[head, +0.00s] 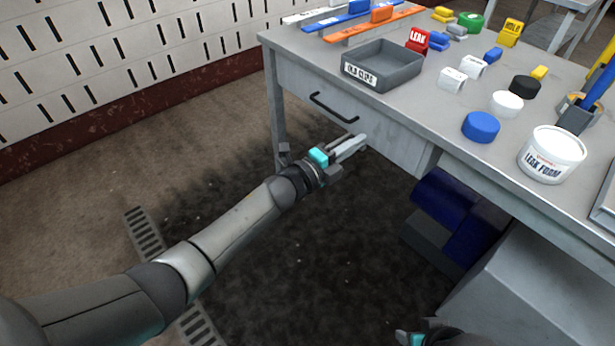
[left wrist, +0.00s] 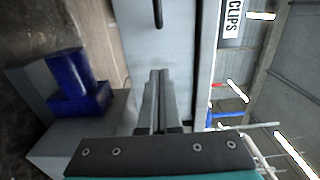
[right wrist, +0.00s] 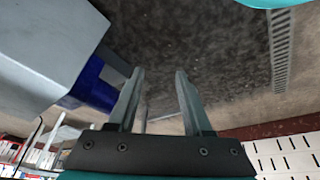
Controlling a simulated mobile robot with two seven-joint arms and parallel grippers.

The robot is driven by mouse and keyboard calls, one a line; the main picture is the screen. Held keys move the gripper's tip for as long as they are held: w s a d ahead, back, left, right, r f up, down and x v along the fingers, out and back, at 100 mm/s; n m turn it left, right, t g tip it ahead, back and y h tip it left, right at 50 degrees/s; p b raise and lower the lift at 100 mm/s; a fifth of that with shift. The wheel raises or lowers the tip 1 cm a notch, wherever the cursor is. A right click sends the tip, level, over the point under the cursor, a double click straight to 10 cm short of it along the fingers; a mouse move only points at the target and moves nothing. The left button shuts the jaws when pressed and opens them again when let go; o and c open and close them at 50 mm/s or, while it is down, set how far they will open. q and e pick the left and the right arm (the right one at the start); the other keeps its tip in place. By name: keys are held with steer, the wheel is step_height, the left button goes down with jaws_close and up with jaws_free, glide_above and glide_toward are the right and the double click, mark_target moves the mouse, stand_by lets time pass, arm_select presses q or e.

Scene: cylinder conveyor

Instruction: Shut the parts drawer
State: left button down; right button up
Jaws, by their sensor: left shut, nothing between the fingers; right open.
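The parts drawer is under the grey workbench; its pale front (head: 384,136) has a black bar handle (head: 333,108). The front looks flush or nearly flush with the bench; a small gap cannot be ruled out. My left gripper (head: 358,142) is shut and empty, its fingertips at the front, right of and below the handle. In the left wrist view the closed fingers (left wrist: 159,75) point at the drawer front (left wrist: 165,45); whether they touch is unclear. My right gripper (right wrist: 157,75) is open and empty, low by the bench, away from the drawer.
On the bench top (head: 430,110) stand a grey clips tray (head: 385,68), a white leak foam tub (head: 552,154), a blue lid (head: 481,127) and several small parts. Blue bins (head: 455,210) sit under the bench. The floor before the drawer is clear.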

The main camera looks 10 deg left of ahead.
arm_select(q)
steer(key=p+v, duration=0.3)
steer(key=v, duration=0.7)
arm_select(e)
steer(key=s+f+g, duration=0.1)
steer(key=s+f, duration=0.2)
steer(key=f, duration=0.4)
steer(key=shift+f, duration=0.35)
